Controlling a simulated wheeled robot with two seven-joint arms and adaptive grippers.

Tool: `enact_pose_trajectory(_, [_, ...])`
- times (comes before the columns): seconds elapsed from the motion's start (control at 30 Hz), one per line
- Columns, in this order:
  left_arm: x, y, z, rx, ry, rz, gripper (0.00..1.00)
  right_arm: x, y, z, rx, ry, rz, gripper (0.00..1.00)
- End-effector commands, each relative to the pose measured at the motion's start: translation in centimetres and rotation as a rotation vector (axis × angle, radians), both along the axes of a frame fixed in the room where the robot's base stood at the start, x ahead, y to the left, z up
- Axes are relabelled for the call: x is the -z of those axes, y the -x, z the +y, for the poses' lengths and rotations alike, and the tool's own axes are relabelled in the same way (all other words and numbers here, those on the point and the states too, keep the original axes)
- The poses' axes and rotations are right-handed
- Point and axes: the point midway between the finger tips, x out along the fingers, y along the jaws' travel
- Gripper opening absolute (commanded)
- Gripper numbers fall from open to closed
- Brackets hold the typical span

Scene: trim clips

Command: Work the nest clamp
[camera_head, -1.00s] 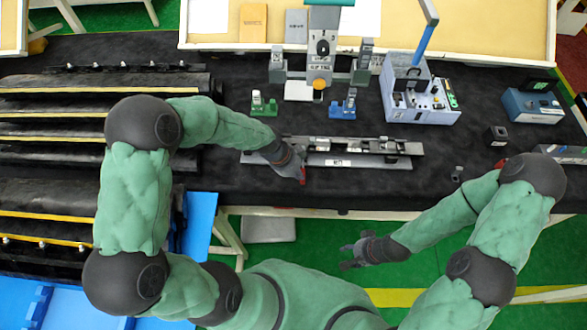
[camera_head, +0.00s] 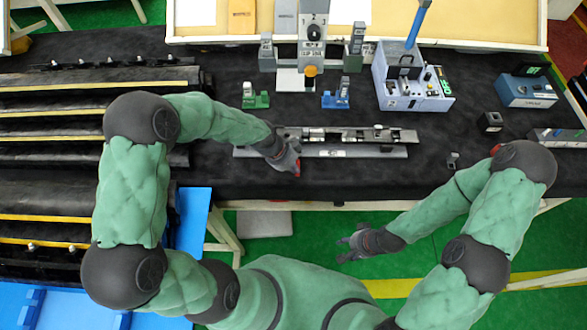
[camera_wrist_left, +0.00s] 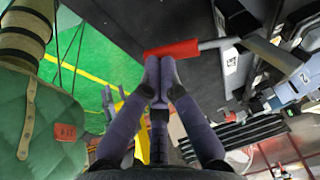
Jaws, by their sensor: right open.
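The nest clamp's fixture is a long grey rail (camera_head: 370,152) on the black table in the head view. Its red lever handle (camera_wrist_left: 172,50) shows in the left wrist view, joined to a grey metal arm. My left gripper (camera_head: 293,164) is at the front left part of the rail. In the left wrist view its fingertips (camera_wrist_left: 160,62) are together, right against the red handle. The handle runs crosswise past the tips, and I see no part of it between the fingers. My right gripper (camera_head: 357,243) is open and empty, in front of the table edge.
Behind the rail stand a green block (camera_head: 256,97), a blue block (camera_head: 336,96) and a grey press (camera_head: 312,45). A blue-grey box (camera_head: 412,88) stands at the back right. Long black racks (camera_head: 90,130) fill the left side. Table right of the rail is mostly clear.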

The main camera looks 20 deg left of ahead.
Motion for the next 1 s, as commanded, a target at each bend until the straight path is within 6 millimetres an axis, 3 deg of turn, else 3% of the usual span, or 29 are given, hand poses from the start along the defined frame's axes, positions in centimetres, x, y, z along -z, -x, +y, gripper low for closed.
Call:
enact_pose_trajectory(0.03, [0.7, 0.1, -0.1, -0.001, 0.000, 0.005, 0.00, 0.4, 0.0, 0.0, 0.000, 0.000, 0.000, 0.49])
enact_pose_trajectory(0.47, [0.4, 0.5, 0.0, 0.000, 0.001, 0.012, 0.00, 0.3, 0.0, 0.0, 0.000, 0.000, 0.000, 0.49])
enact_pose_trajectory(0.57, [-0.6, 0.7, 0.3, 0.000, 0.001, 0.011, 0.00, 0.3, 0.0, 0.0, 0.000, 0.000, 0.000, 0.49])
enact_pose_trajectory(1.0, [-8.6, 2.0, 3.1, -0.002, -0.001, -0.005, 0.00, 0.2, 0.0, 0.0, 0.000, 0.000, 0.000, 0.49])
